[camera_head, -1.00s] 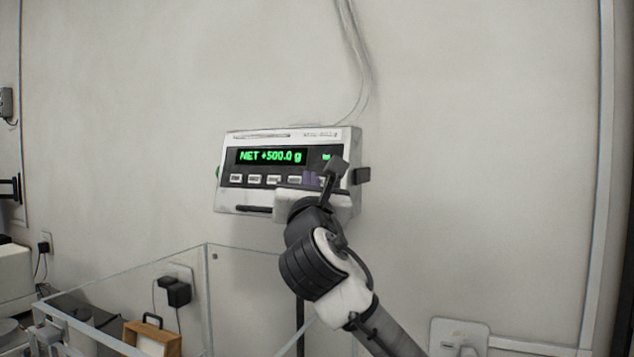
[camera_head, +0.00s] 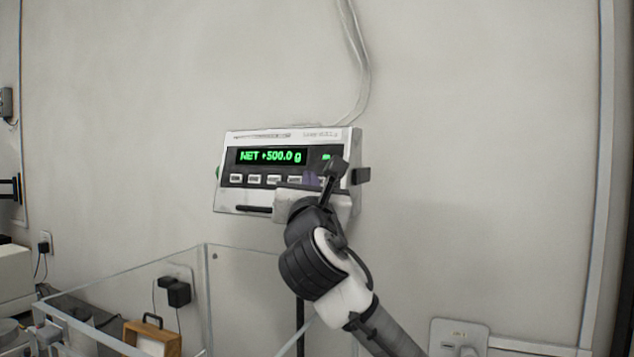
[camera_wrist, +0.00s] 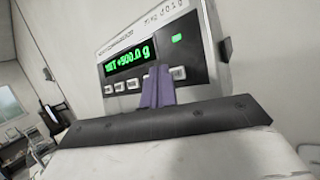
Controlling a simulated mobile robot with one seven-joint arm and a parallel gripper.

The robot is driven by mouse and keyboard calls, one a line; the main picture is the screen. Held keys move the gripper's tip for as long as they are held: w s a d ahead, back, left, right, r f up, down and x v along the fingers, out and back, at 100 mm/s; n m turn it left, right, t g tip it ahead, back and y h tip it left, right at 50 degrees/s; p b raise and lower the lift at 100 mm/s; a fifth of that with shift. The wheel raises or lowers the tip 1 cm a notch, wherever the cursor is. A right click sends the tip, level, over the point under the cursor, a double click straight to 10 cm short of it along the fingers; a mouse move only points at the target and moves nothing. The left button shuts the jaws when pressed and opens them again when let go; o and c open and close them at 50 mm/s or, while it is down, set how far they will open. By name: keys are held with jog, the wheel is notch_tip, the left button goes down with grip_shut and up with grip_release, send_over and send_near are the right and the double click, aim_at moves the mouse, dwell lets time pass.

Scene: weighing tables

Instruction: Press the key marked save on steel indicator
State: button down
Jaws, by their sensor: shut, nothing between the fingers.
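The steel indicator (camera_head: 290,135) is a silver box with a black front panel, mounted against the wall. Its green display (camera_head: 271,156) reads NET +500.0 g. A row of pale keys (camera_head: 254,179) runs below the display; their labels are too small to read. My gripper (camera_head: 310,179) is in front of the right part of the key row and hides keys there. In the wrist view the purple fingers (camera_wrist: 158,88) are shut together, empty, with their tips at the key row near its right end. I cannot tell whether they touch a key.
A clear-walled enclosure (camera_head: 130,270) stands below the indicator at lower left, with a wooden box (camera_head: 152,338) by it. Wall sockets (camera_head: 458,335) are at lower right and behind the enclosure. A cable (camera_head: 358,60) runs up the wall.

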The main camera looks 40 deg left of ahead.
jog(key=shift+w, duration=0.1)
jog(key=shift+w+a+f, duration=0.1)
jog(key=shift+w+f, duration=0.05)
jog(key=shift+w, duration=0.15)
jog(key=shift+w+a+f, duration=0.1)
jog(key=shift+w, duration=0.25)
dwell(0.8)
jog(key=shift+s, duration=0.15)
jog(key=shift+s+d+r, duration=0.2)
jog(key=shift+s, duration=0.4)
jog(key=s, duration=0.1)
jog(key=s+r, duration=0.1)
jog(key=s, duration=0.1)
jog(key=s+d+p, duration=0.1)
jog(key=shift+s+r, duration=0.2)
jog(key=shift+s, duration=0.15)
jog(key=shift+d+f, duration=0.1)
dwell(0.9)
